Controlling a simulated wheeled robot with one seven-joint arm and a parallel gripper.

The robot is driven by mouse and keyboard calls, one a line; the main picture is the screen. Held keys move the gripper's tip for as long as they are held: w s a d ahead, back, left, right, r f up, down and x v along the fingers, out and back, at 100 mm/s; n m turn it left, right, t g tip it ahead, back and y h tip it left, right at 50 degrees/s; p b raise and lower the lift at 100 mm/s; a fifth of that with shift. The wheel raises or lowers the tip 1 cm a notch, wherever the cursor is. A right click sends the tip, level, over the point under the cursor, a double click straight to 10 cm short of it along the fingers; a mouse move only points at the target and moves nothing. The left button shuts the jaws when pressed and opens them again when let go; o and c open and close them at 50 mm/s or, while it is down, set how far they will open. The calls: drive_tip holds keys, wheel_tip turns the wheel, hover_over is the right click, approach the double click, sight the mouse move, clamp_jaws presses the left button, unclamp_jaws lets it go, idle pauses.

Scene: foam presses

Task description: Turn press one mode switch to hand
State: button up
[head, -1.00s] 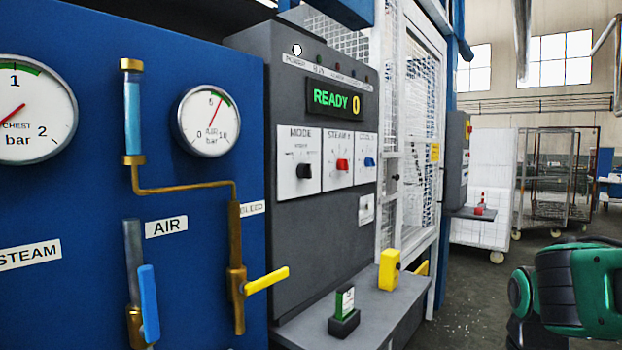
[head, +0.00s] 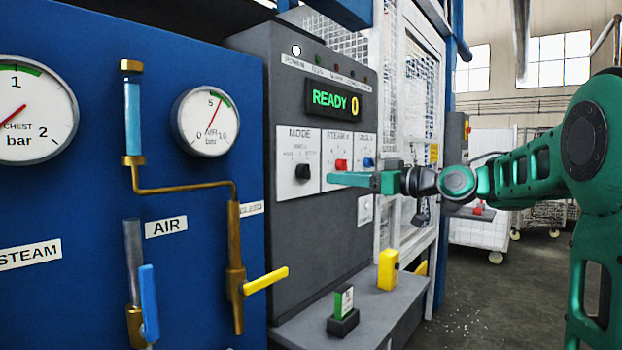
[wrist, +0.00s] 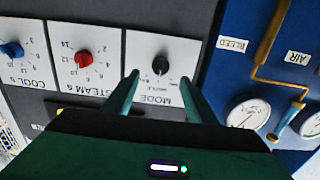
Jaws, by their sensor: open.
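The mode switch is a black knob (head: 303,171) on a white plate labelled MODE (head: 291,145), on the grey control panel. In the wrist view the black knob (wrist: 160,65) appears upside down, beyond and between the fingertips. My gripper (head: 332,179) reaches in from the right in front of the panel, its fingers pointing at the MODE plate. In the wrist view my gripper (wrist: 160,80) has its two green fingers apart, one on each side of the knob. Nothing is between them in their grasp. Whether they touch the plate cannot be told.
A red steam knob (head: 341,165) and a blue cool knob (head: 368,162) sit right of the mode knob. The display (head: 334,99) reads READY 0. Below is a grey shelf (head: 375,305) with a yellow box (head: 388,270). A yellow valve handle (head: 266,280) sticks out at left.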

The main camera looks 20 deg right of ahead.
sight(310, 173)
drive_tip(key=x, duration=1.1)
drive_tip(key=shift+r, duration=0.3)
